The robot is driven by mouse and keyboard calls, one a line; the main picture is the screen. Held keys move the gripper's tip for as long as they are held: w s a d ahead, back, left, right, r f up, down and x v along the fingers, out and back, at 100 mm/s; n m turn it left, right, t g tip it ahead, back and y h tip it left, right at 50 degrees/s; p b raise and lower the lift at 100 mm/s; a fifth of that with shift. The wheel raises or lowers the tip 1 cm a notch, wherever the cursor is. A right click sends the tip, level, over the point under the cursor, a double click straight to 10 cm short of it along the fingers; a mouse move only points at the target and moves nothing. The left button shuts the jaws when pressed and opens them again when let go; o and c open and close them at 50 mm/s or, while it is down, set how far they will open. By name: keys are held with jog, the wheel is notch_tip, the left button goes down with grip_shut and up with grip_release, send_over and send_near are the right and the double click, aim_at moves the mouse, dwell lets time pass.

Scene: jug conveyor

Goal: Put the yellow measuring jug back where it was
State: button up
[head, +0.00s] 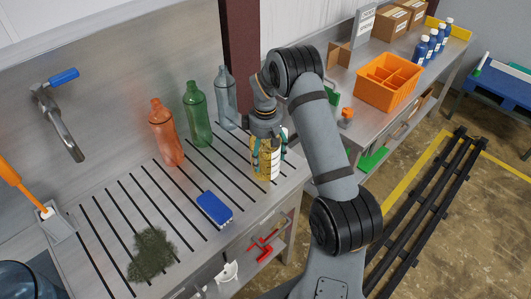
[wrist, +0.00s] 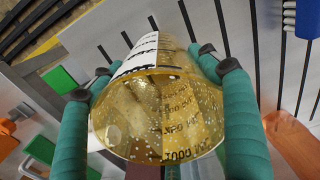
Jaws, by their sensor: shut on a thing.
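The yellow measuring jug (head: 265,160) is clear yellow with dark printed marks. It is upright at the right end of the ribbed steel drainboard (head: 112,217); I cannot tell whether its base touches the surface. My gripper (head: 268,138) comes down on it from above. In the wrist view the jug (wrist: 165,112) fills the middle, and the green-padded fingers of my gripper (wrist: 158,80) are shut on it from both sides. The jug's far side is hidden.
Red (head: 166,135), green (head: 197,115) and clear (head: 225,98) bottles stand behind and left of the jug. A blue sponge (head: 214,208) and a dark scourer (head: 152,254) lie on the drainboard. An orange crate (head: 388,82) sits on the bench at right. Bare drainboard lies left of the jug.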

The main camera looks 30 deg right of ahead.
jog(key=shift+f, duration=0.2)
jog(key=o, duration=1.9)
jog(key=shift+r, duration=0.15)
notch_tip(320, 180, up, 12)
jog(key=b, duration=0.1)
jog(key=shift+b, duration=0.4)
jog(key=shift+r, duration=0.1)
